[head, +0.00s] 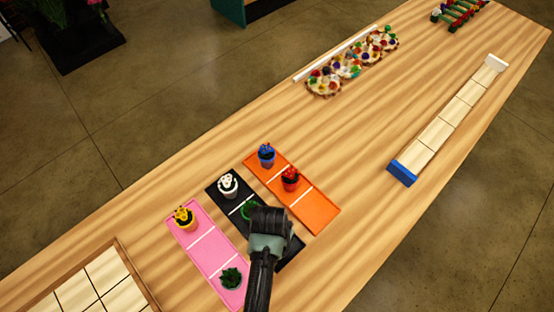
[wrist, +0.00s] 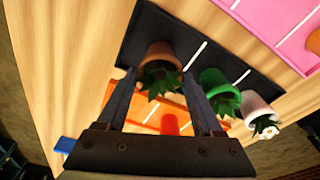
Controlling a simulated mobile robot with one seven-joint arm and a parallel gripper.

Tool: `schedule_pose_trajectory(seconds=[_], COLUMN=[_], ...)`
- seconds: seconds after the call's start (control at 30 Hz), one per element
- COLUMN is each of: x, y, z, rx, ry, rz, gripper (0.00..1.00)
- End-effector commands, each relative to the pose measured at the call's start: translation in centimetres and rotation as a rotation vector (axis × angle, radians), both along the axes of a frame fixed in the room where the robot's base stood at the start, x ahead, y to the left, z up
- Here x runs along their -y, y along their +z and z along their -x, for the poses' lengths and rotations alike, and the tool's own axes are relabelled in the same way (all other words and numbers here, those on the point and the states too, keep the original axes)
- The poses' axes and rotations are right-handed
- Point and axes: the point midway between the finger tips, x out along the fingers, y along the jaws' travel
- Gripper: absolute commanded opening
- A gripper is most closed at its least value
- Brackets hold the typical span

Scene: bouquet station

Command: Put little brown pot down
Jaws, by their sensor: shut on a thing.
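The little brown pot (wrist: 160,52) with a spiky green plant shows in the wrist view between the fingers of my gripper (wrist: 158,78), which is shut on it. The pot is over the end section of the black tray (wrist: 198,33); I cannot tell whether its base touches the tray. The green pot (wrist: 212,78) and the white pot (wrist: 255,103) stand in the tray's other sections.
A pink tray (head: 206,258) with a yellow pot (head: 185,219) and a dark green plant (head: 231,278) lies left. An orange tray (head: 318,211) with a blue pot (head: 266,155) and a red pot (head: 290,179) lies right.

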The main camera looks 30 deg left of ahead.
Motion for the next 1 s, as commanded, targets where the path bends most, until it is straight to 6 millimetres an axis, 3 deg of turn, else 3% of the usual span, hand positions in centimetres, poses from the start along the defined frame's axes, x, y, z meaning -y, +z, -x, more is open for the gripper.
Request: schedule_pose_trajectory(seconds=[0.27, 0.3, 0.43, 0.77, 1.0], x=[0.0, 0.0, 0.0, 0.0, 0.0], y=[-0.3, -0.3, -0.3, 0.1, 2.6], z=[-0.1, 0.0, 0.0, 0.0, 0.4], rx=[0.002, 0.000, 0.000, 0.000, 0.002], ry=[0.000, 0.000, 0.000, 0.000, 0.001], rz=[0.000, 0.000, 0.000, 0.000, -0.001], gripper=[0.00, 0.75, 0.98, 0.98, 0.98])
